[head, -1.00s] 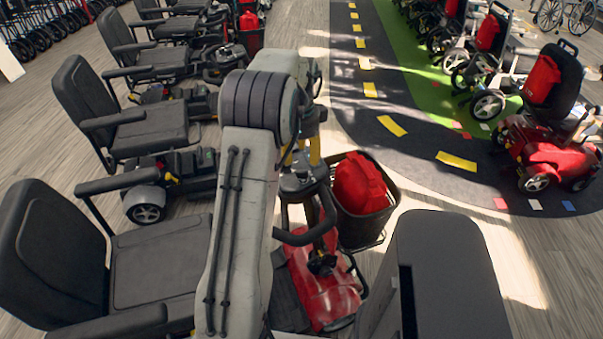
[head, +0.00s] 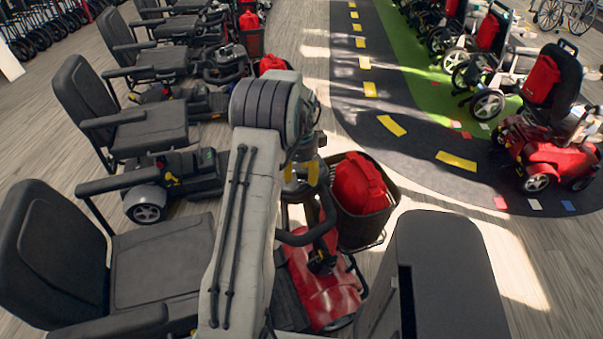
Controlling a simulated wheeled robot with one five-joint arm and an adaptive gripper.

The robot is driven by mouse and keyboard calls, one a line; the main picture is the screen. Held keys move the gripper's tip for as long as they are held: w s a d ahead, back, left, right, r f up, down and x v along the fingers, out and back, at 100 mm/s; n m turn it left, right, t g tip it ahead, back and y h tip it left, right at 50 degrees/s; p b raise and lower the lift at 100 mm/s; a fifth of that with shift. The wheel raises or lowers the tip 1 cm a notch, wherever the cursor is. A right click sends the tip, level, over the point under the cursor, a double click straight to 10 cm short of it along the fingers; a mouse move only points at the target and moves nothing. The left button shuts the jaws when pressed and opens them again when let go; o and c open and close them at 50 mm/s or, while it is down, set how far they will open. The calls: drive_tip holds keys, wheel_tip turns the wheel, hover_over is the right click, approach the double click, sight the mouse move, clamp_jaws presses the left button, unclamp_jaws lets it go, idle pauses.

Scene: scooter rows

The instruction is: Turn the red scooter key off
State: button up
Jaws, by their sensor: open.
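The red scooter (head: 325,292) stands just ahead of me, with its red deck low in the view. Its dark handlebar and console (head: 300,205) rise above the deck, beside a black front basket (head: 372,228). My arm reaches over it from below. My gripper (head: 301,174) points down over the console, its two yellow-marked fingers apart, with nothing seen between them. The arm's thick grey joint covers part of the gripper and the area behind it. I cannot make out the key or its position; whether the fingers touch the console cannot be told.
A red bag (head: 358,182) sits in the basket. A black seat (head: 160,258) with armrests is close on the left, with more scooters behind it. Another red scooter (head: 545,150) stands on the right. The dark marked track (head: 420,150) between the rows is clear.

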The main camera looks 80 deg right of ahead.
idle(0.3)
clamp_jaws()
idle(0.3)
